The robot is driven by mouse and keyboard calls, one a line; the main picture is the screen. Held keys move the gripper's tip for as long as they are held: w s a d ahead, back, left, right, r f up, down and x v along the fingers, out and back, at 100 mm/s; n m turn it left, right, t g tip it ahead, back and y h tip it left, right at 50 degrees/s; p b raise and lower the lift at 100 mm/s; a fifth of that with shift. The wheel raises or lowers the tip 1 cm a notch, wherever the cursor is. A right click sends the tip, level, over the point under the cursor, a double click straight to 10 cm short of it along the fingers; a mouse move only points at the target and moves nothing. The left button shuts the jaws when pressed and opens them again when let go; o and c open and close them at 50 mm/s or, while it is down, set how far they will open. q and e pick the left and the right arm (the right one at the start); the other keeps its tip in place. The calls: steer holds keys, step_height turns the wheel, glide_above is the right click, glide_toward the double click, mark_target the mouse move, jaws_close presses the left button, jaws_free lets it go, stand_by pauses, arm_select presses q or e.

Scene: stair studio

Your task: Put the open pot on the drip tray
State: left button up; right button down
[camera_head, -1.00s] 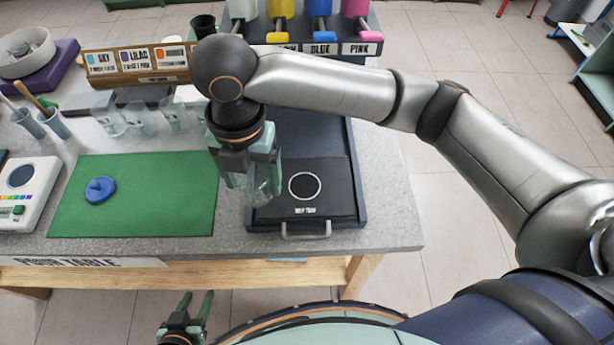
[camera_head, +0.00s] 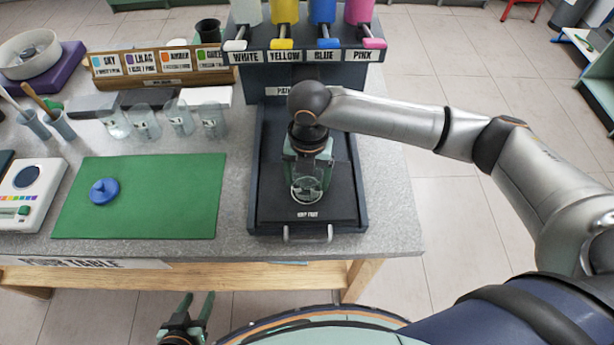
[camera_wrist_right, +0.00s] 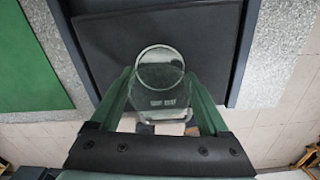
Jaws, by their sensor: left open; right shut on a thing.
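The open pot (camera_head: 306,192) is a clear, lidless jar, upright between the fingers of my right gripper (camera_head: 308,180). It also shows in the right wrist view (camera_wrist_right: 160,72), with the gripper's fingers on both sides of it. The drip tray (camera_head: 270,213) is a dark flat plate at the front of the dispenser base. The pot is over the tray's middle and covers its ring mark; I cannot tell whether its bottom touches the tray. My left gripper (camera_head: 197,299) is open and empty, low in front of the table.
A blue knobbed lid (camera_head: 104,191) lies on the green mat (camera_head: 170,205) at the left. The paint dispenser (camera_head: 300,70) with several coloured levers stands behind the tray. Several clear cups (camera_head: 178,118) stand behind the mat. A metal handle (camera_head: 307,234) is at the tray's front.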

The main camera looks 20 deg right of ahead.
steer(key=shift+f, duration=0.15)
jaws_free()
steer(key=shift+f, duration=0.1)
step_height(320, 180, up, 8)
stand_by(0.6)
